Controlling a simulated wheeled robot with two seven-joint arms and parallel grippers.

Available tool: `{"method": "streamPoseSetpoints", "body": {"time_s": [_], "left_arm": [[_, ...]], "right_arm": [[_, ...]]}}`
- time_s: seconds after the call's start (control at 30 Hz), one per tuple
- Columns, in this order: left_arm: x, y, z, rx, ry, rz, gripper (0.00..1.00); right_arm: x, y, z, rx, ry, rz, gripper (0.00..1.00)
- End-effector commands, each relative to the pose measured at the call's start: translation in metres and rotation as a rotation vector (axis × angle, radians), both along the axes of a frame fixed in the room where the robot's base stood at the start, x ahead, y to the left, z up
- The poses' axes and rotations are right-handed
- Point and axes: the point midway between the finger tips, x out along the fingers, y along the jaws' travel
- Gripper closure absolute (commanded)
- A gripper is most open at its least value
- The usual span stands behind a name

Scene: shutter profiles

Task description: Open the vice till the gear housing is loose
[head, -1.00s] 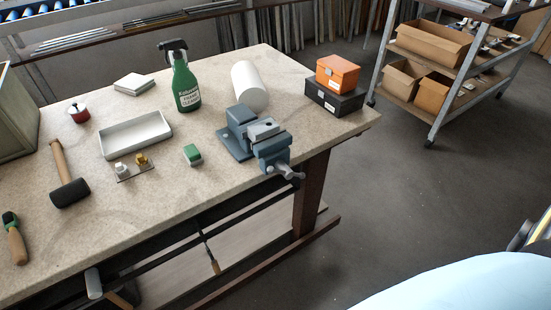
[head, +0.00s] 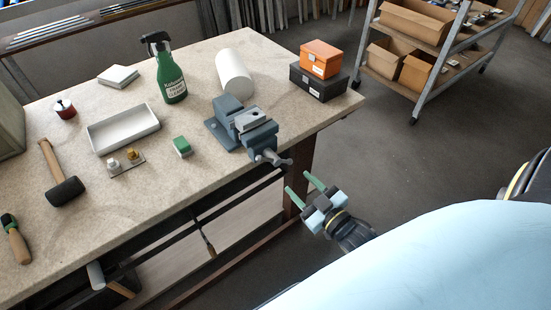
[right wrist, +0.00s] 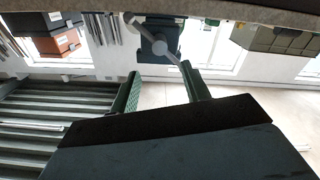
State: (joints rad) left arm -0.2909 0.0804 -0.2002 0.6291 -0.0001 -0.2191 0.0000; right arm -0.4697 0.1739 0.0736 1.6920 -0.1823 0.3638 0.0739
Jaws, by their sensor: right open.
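The blue-grey vice (head: 236,124) stands at the front right edge of the bench, with its screw end and handle (head: 272,158) sticking out past the edge. The gear housing (head: 250,119) appears as a light grey block between the jaws. My right gripper (head: 310,183) is open and empty, off the bench edge, below and to the right of the handle and apart from it. In the right wrist view the vice front and its handle (right wrist: 168,52) show ahead, between and beyond the open green fingers (right wrist: 160,88). My left gripper is not in view.
The bench top (head: 90,200) also holds a green sponge-like block (head: 182,146), a white tray (head: 123,128), a spray bottle (head: 170,75), a white cylinder (head: 234,72), stacked orange and black boxes (head: 320,80) and a mallet (head: 60,180). A shelf trolley (head: 420,60) stands behind right. Floor at right is free.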

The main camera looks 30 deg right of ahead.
Motion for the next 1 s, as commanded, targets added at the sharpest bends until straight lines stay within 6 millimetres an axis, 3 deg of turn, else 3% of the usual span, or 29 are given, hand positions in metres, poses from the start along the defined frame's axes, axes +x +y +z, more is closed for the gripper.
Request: {"method": "streamPoseSetpoints", "body": {"time_s": [0.3, 0.5, 0.7, 1.0], "left_arm": [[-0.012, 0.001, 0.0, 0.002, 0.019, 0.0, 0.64], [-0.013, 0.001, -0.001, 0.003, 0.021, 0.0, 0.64], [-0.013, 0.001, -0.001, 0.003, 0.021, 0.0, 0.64], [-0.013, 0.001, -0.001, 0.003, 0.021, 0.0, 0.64]], "right_arm": [[0.068, 0.005, 0.001, 0.0, -0.001, -0.001, 0.53], [0.099, 0.008, 0.0, 0.001, 0.001, 0.0, 0.53], [0.112, 0.009, -0.001, 0.001, 0.003, 0.0, 0.53], [0.114, 0.009, -0.001, 0.001, 0.003, 0.0, 0.53]]}}
